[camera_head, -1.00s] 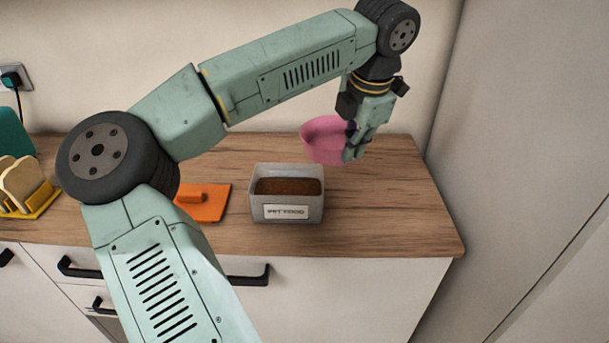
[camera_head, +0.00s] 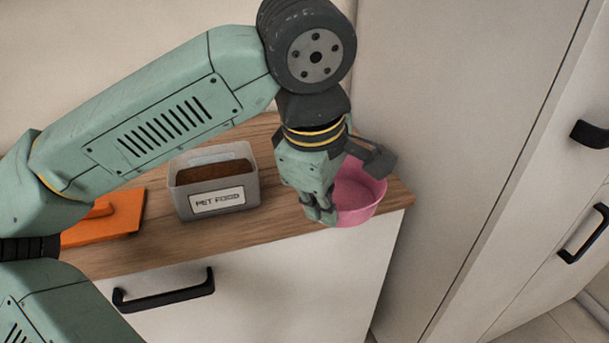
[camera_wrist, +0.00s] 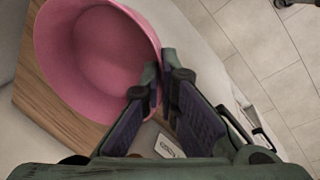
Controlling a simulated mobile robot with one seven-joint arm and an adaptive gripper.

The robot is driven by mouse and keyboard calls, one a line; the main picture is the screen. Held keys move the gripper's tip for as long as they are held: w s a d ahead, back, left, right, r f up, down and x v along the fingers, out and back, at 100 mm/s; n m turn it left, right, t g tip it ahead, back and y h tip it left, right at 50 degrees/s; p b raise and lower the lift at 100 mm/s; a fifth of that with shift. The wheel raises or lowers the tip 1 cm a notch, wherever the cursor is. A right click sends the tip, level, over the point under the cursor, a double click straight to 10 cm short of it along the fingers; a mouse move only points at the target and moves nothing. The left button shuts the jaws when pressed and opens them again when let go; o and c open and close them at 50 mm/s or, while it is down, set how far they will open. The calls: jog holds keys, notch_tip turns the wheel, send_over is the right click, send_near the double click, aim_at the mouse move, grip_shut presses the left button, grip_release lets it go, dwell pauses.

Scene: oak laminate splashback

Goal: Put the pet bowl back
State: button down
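The pink pet bowl (camera_head: 360,194) is at the right end of the wooden counter, open side up and slightly tilted in the picture. My gripper (camera_head: 322,213) points down at the bowl's left side, with its fingers shut on the rim. In the wrist view the bowl (camera_wrist: 95,55) fills the upper left, empty inside, and its wall runs between the fingertips of my gripper (camera_wrist: 160,82). I cannot tell whether the bowl's base touches the counter or hangs just above it. The grey pet food box (camera_head: 217,197), full of brown food, stands left of my gripper.
The counter (camera_head: 268,222) ends close to the bowl at the right and front. A drawer handle (camera_head: 165,292) juts out below, and tall cabinets (camera_head: 450,150) stand to the right.

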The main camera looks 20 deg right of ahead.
jog(key=w+d+p, duration=0.1)
jog(key=w, duration=0.3)
jog(key=w+d+p, duration=0.1)
jog(key=w, duration=0.3)
jog(key=w+d+f+p, duration=0.1)
jog(key=w, duration=0.3)
jog(key=shift+w, duration=0.35)
jog(key=x, duration=0.2)
jog(key=p+x, duration=0.1)
jog(key=shift+a+f, duration=0.1)
jog(key=shift+a, duration=0.2)
jog(key=shift+f, duration=0.3)
jog(key=shift+f, duration=0.15)
jog(key=c, duration=1.8)
grip_release()
jog(key=shift+r, duration=0.4)
jog(key=b+v, duration=0.1)
jog(key=v, duration=1)
jog(key=shift+r, duration=0.25)
